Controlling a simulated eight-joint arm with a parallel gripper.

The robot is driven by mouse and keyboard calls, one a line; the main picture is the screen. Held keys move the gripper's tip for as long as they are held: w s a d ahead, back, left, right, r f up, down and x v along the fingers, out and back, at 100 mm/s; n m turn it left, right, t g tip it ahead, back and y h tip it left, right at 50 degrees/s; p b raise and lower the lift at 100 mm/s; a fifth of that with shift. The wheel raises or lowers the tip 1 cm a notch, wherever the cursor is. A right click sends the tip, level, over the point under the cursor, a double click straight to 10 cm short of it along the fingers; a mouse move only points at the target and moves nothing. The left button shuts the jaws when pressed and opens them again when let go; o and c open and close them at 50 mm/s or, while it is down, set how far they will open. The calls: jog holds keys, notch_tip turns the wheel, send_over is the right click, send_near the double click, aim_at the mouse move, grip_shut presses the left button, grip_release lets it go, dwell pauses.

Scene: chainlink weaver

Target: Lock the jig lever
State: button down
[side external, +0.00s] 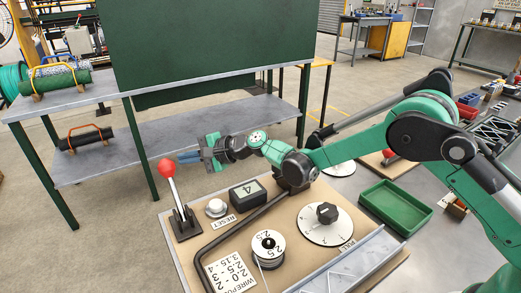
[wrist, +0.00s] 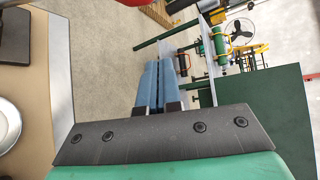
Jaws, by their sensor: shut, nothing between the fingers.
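The jig lever (side external: 174,195) stands nearly upright, leaning slightly left, with a red ball knob (side external: 166,168) on a pale rod and a black base (side external: 185,224) at the board's left corner. My gripper (side external: 179,157) is shut and empty, its blue fingers level near the height of the knob. In the side view the fingertips appear just right of the knob; whether they touch cannot be told there.
The board (side external: 225,233) carries a white button (side external: 215,207), a counter showing 4 (side external: 247,194), a spool (side external: 267,245), a dial (side external: 325,222) and a black bent rail (side external: 232,228). A green tray (side external: 396,207) lies to the right. A metal bench (side external: 220,140) stands behind.

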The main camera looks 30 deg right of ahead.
jog(key=s+a, duration=0.1)
jog(key=s+a+r, duration=0.1)
jog(key=shift+s+a+r, duration=0.15)
jog(key=shift+s+r, duration=0.05)
jog(key=shift+s, duration=0.15)
jog(key=shift+s+r, duration=0.45)
jog(key=shift+s, duration=0.15)
dwell(0.5)
jog(key=s, duration=0.1)
jog(key=s+r, duration=0.1)
jog(key=s, duration=0.1)
jog(key=shift+s+r, duration=0.2)
jog(key=shift+s, duration=0.05)
send_near(170, 168)
jog(key=s+a+f, duration=0.3)
jog(key=a, duration=0.1)
jog(key=shift+a+f, duration=0.2)
